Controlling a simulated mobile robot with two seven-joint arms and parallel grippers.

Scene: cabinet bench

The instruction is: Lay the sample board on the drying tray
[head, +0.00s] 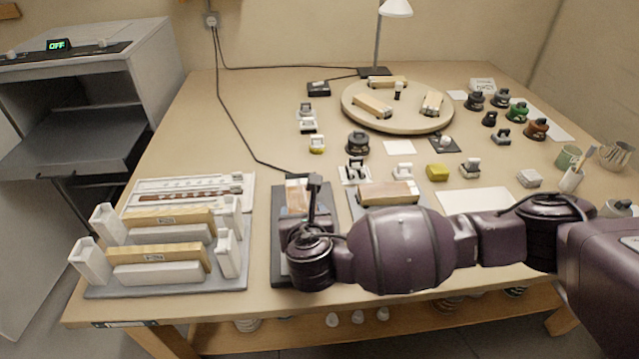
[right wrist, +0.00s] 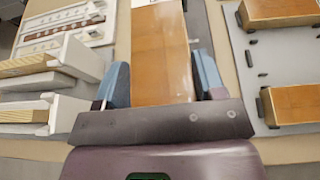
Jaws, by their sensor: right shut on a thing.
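The sample board, orange-brown with a pale label end (right wrist: 160,45), lies between the two blue-tipped fingers of my right gripper (right wrist: 163,82), which is shut on it. In the head view the board's far end (head: 297,192) shows over a dark flat base (head: 283,265); my wrist hides the rest. I cannot tell whether the board touches that base. A grey tray with black pegs, which looks like the drying tray (right wrist: 262,62), is just right of the gripper. It holds two brown-topped boards (right wrist: 295,103) and also shows in the head view (head: 357,208). My left gripper is not in view.
A rack with upright boards and white holders (head: 165,290) stands left of the gripper, close to it. Behind it lies a white tray (head: 245,192). A round turntable (head: 398,120) with blocks stands at the back. Several small stamps and pots fill the right side.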

